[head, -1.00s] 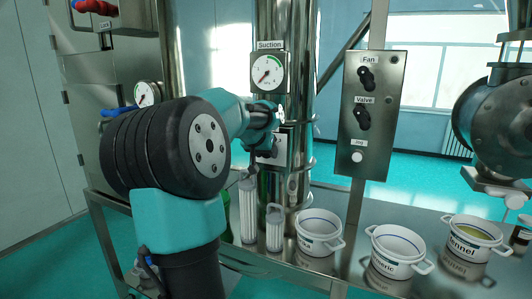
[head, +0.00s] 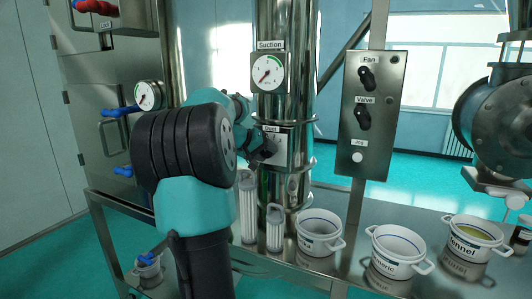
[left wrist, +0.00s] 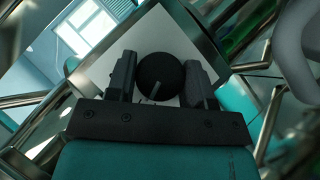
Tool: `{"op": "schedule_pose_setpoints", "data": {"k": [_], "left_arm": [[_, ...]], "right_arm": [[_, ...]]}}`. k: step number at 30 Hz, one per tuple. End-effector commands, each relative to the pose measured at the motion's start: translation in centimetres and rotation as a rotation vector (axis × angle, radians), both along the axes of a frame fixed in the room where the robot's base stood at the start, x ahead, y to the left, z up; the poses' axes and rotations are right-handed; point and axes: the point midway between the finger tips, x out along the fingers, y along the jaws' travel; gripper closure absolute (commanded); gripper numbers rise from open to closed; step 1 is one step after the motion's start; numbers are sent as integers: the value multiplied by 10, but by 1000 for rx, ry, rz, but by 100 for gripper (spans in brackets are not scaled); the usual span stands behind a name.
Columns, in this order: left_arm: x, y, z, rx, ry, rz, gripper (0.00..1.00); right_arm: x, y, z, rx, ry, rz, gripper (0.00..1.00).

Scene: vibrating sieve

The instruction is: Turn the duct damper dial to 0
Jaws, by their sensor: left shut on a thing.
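The duct damper dial is a round black knob (left wrist: 160,72) with a pale pointer line, seen in the left wrist view. The line runs toward the lower left of the knob in that view. Its metal plate (head: 281,150), labelled Duct, is on the steel column in the head view. My left gripper (head: 262,154) is at the plate, and in the left wrist view its two fingers (left wrist: 160,78) are on either side of the knob, shut on it. The gripper hides most of the knob in the head view, and I cannot read the scale. My right gripper is not in view.
A Suction gauge (head: 268,72) is above the plate. A panel (head: 371,115) with Fan and Valve knobs and a Jog button is to the right. White filter cylinders (head: 248,210) and several white pots (head: 318,232) stand on the steel bench below.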

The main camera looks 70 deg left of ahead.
Motion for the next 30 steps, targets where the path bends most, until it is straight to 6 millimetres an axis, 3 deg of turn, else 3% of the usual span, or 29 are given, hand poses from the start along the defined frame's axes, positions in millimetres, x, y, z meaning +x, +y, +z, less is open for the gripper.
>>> {"op": "schedule_pose_setpoints", "data": {"k": [15,30], "left_arm": [[-1,0,-2,-284,-255,-1,76],[-1,0,-2,-330,-297,-2,76]], "right_arm": [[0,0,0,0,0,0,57],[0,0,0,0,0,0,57]]}}
